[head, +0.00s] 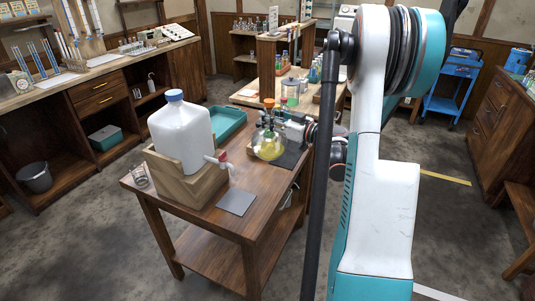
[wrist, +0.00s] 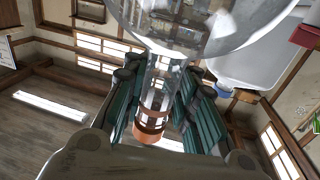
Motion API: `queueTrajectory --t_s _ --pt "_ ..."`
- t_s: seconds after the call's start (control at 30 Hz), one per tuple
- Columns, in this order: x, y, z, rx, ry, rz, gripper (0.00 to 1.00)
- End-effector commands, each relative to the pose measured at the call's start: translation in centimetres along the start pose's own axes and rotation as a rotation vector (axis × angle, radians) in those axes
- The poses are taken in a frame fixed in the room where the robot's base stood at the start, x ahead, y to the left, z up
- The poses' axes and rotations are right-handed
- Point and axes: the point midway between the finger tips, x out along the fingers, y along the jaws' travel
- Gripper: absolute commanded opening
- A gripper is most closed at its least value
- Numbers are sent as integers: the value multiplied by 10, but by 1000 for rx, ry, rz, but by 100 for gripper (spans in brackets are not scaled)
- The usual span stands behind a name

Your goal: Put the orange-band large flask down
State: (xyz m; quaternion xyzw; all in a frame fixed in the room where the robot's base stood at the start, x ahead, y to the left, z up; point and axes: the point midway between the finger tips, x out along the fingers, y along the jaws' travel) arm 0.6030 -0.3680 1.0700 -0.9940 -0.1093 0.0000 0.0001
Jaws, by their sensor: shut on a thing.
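In the wrist view, my gripper (wrist: 157,100) is shut on the neck of a large clear glass flask. The orange band (wrist: 150,122) shows around the neck, between the teal-padded fingers. The flask's round clear bulb (wrist: 200,28) fills the top of that view, beyond the fingertips. No surface shows touching the bulb there.
The table's front right corner is bare. Open floor lies left of it.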

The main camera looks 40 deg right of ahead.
Motion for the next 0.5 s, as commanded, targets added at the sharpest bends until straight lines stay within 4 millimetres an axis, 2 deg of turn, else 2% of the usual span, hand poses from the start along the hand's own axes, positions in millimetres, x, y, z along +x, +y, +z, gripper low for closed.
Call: queueTrajectory --t_s 0.03,0.2,0.3,0.5 --pt "0 0 16 0 1 0 0" --pt "0 0 51 0 1 0 0" --pt "0 0 63 0 1 0 0" --pt "0 0 73 0 1 0 0"
